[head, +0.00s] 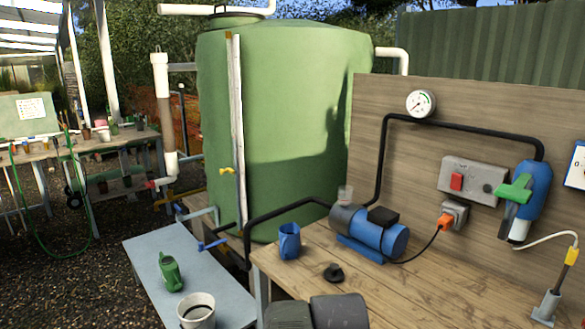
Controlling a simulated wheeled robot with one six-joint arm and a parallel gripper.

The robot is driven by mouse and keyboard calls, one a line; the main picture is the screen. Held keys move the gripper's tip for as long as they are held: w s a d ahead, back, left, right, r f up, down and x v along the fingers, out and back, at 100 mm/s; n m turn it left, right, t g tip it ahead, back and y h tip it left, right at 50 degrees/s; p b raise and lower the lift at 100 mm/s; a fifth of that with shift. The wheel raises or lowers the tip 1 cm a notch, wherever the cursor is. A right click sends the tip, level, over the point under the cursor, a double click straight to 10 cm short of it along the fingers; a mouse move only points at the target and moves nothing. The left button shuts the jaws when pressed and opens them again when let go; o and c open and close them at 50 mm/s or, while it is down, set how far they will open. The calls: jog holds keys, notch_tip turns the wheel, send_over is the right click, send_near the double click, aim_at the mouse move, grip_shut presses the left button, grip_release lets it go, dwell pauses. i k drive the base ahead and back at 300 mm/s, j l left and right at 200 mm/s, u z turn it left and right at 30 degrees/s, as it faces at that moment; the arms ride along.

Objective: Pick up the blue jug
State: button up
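The blue jug (290,242) stands upright on the wooden bench (440,285), near the bench's left end and to the left of the blue pump (372,236). Its visible side is clear of other things. My gripper's fingers do not show. A dark grey rounded part at the bottom edge, below the jug, looks like my own arm. It is apart from the jug in the picture, and nothing is seen holding the jug.
A small black part (333,272) lies right of the jug. A black hose (290,210) runs behind it to the pump. A lower grey table (215,280) on the left holds a green watering can (170,272) and a white bucket (196,311). A green tank (285,130) stands behind.

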aim_at(290, 244)
jog(key=i+l, duration=0.1)
jog(key=i+j+z, duration=0.1)
jog(key=j+z, duration=0.35)
jog(key=j, duration=0.5)
jog(key=j+z, duration=0.4)
jog(key=j, duration=0.5)
jog(key=k, duration=0.05)
